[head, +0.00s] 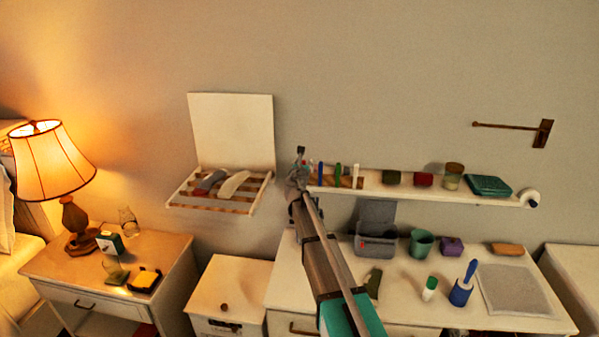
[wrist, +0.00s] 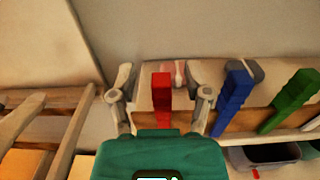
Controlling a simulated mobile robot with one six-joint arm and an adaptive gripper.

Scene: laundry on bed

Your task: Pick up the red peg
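The red peg (wrist: 162,92) stands upright in a wooden block on the wall shelf. My gripper (wrist: 163,84) is open around it, one finger on each side, with a visible gap between each finger and the peg. In the head view my gripper (head: 299,175) is at the left end of the shelf and hides most of the red peg. A blue peg (wrist: 233,95) stands just right of my right finger, and a green peg (wrist: 292,100) stands farther right.
The wall shelf (head: 380,187) also holds a white peg (head: 355,175), several small containers and a teal box (head: 488,186). A slatted rack (head: 212,202) with socks is close on the left. Below, a dresser holds a grey bin (head: 376,247) and a green cup (head: 421,243).

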